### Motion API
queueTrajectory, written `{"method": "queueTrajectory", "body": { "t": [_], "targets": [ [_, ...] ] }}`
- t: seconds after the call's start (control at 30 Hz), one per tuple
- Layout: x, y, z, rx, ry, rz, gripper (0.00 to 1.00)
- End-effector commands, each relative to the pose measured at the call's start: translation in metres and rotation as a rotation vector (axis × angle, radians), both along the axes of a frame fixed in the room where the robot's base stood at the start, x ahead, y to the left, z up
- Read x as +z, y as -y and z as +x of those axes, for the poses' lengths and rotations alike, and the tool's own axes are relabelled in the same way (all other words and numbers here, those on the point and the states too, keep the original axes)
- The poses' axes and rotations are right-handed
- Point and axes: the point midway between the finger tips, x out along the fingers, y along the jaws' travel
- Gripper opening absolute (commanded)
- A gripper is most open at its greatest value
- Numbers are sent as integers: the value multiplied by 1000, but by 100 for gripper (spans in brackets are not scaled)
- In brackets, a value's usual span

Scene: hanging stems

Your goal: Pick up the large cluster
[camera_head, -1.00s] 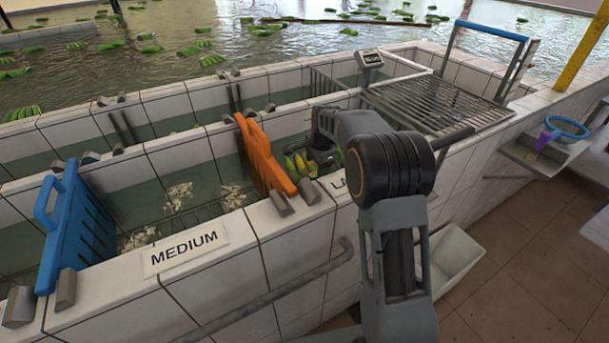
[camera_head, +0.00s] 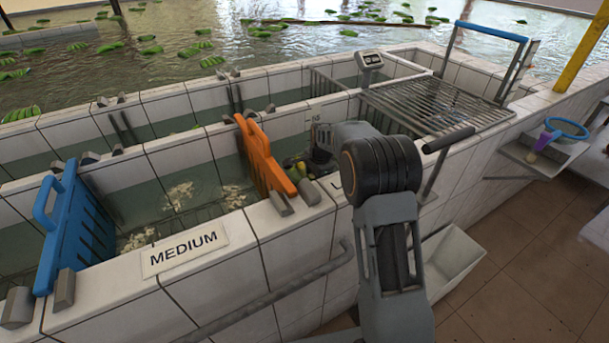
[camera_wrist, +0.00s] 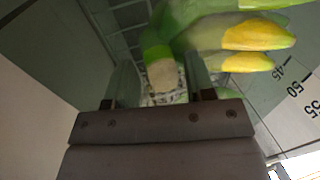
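The large cluster is a bunch of green bananas with yellow patches (camera_wrist: 245,38), filling the top of the wrist view. Its pale cut stem (camera_wrist: 163,74) points toward my gripper (camera_wrist: 160,82). The two fingers stand on either side of the stem, with gaps visible, so the gripper looks open. In the head view a small part of the cluster (camera_head: 301,168) shows in the water compartment right of the orange divider. There my gripper end (camera_head: 322,150) is low in that compartment, and my arm hides most of the cluster.
The orange divider (camera_head: 262,155) stands close left of my gripper. Tiled walls enclose the compartment, and a wall scale (camera_wrist: 293,88) shows beside the cluster. A blue divider (camera_head: 75,225) stands beyond the MEDIUM sign (camera_head: 185,249). A metal rack (camera_head: 435,105) lies at right.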

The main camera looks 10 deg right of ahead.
Motion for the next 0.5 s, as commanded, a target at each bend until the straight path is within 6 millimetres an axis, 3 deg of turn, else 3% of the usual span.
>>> {"method": "queueTrajectory", "body": {
  "t": [0.07,0.5],
  "targets": [
    [0,0,0,0,0,0,42],
    [0,0,0,0,0,0,0]
  ]
}}
